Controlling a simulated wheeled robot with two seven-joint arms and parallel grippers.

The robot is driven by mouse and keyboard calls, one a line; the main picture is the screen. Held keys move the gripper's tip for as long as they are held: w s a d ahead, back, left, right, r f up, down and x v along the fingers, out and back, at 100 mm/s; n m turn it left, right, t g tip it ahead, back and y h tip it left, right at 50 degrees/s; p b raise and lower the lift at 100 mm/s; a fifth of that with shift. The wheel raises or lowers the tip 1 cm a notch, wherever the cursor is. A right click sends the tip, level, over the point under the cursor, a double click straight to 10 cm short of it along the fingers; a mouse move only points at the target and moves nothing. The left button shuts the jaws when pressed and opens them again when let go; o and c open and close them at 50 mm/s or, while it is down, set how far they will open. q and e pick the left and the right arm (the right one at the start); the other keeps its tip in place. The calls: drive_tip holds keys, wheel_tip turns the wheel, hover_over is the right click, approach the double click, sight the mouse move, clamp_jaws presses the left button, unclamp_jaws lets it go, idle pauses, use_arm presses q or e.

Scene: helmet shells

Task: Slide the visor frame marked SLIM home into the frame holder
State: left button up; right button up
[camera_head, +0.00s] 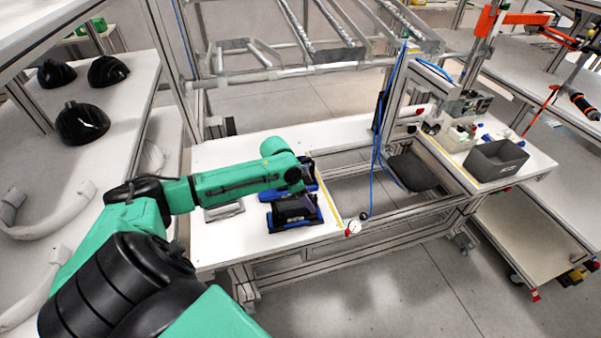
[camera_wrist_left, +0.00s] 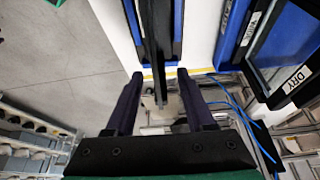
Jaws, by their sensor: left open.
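In the left wrist view, the two dark fingers of my left gripper (camera_wrist_left: 160,75) stand apart, one on each side of a narrow dark bar (camera_wrist_left: 152,30). The fingers do not visibly close on it. The bar runs down from a blue-edged holder (camera_wrist_left: 178,35) at the top. In the head view, my green left arm reaches over the white table to black pieces on blue bases (camera_head: 292,212); the arm hides its own fingers and part of the rear piece. I cannot read a SLIM mark, so I cannot tell which piece is that visor frame.
A blue-edged tray labelled DRY (camera_wrist_left: 292,80) lies at the right in the wrist view. A flat grey piece (camera_head: 223,212) lies on the white table (camera_head: 225,240). Black helmet shells (camera_head: 82,123) stand on the left bench. A grey bin (camera_head: 496,160) stands at the right.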

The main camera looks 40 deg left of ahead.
use_arm(q)
drive_tip(key=v, duration=1.1)
drive_tip(key=shift+s+a+r, duration=0.15)
drive_tip(key=shift+s+r, duration=0.05)
drive_tip(key=shift+r, duration=0.45)
